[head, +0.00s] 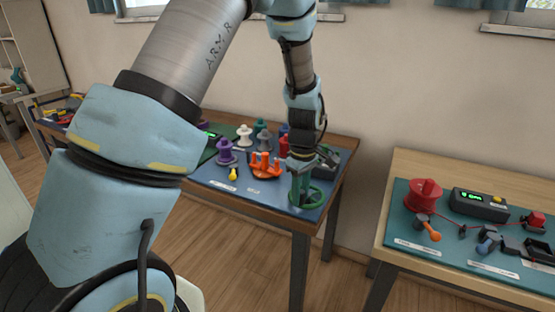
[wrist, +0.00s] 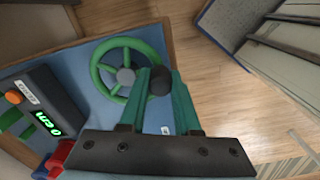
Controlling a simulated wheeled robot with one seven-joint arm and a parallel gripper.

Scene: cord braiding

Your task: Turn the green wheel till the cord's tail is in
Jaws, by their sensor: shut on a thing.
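The green wheel (wrist: 97,64) with a grey hub lies near a corner of the blue-topped table in the wrist view. It also shows in the head view (head: 319,192), partly hidden by my gripper. My gripper (wrist: 161,82) has its green fingers closed around a dark upright knob (wrist: 160,77) at the wheel's rim. In the head view my gripper (head: 299,181) comes down on the wheel from above. A black box (wrist: 45,115) with an orange button has a lit green display that seems to read 0 cm. I cannot make out the cord or its tail.
An orange stand with posts (head: 264,163), a purple spool (head: 226,153) and a white spool (head: 244,136) stand left of the wheel. Floor separates the tables.

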